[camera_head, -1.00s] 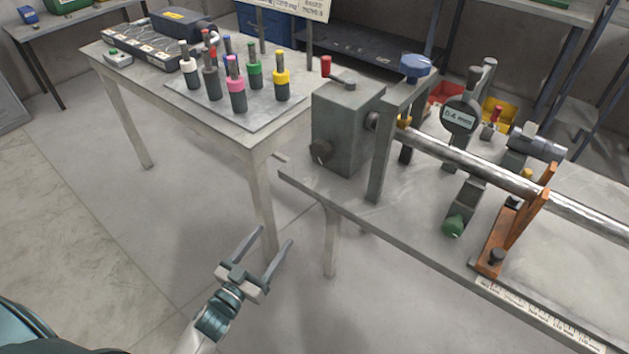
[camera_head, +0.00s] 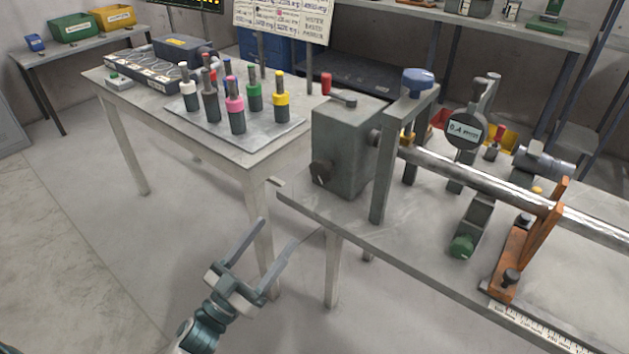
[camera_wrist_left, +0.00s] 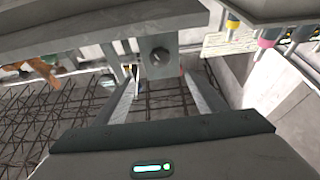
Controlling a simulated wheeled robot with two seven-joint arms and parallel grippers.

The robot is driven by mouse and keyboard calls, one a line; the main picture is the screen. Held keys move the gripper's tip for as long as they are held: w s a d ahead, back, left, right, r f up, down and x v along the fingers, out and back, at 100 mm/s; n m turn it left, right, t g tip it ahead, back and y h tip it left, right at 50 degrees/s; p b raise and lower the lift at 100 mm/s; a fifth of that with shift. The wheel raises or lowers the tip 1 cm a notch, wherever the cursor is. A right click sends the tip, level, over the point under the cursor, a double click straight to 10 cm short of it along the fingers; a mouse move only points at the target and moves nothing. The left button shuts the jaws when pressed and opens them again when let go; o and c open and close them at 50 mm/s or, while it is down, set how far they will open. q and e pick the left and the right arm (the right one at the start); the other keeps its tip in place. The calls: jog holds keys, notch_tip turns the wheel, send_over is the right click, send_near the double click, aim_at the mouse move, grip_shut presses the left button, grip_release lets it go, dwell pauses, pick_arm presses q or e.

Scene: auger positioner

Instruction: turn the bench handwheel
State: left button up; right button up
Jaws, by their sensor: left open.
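A grey box-shaped unit (camera_head: 345,148) stands at the left end of the steel bench. It has a crank with a red grip (camera_head: 326,83) on top and a dark round knob (camera_head: 321,173) on its near side. A blue knob (camera_head: 418,78) tops the post beside it. I cannot tell which of these is the handwheel. My left gripper (camera_head: 290,228) is open and empty, in front of and below the bench's left end, apart from it. In the left wrist view, the box's dark knob (camera_wrist_left: 160,57) shows beyond my open fingers. My right gripper is not in view.
A long metal auger (camera_head: 480,180) runs right along the bench, past a dial gauge (camera_head: 466,130) and an orange bracket (camera_head: 525,245). A side table (camera_head: 235,150) with several coloured-collar tools stands behind left. The floor around my left gripper is clear.

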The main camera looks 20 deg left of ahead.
aim_at(318, 177)
pick_arm(q)
jog(key=p+x, duration=0.2)
jog(key=x, duration=1.4)
jog(key=shift+w+r, duration=0.2)
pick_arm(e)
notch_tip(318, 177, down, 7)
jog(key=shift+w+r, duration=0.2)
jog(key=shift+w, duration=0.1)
pick_arm(q)
jog(key=shift+c, duration=0.6)
jog(key=c, duration=0.9)
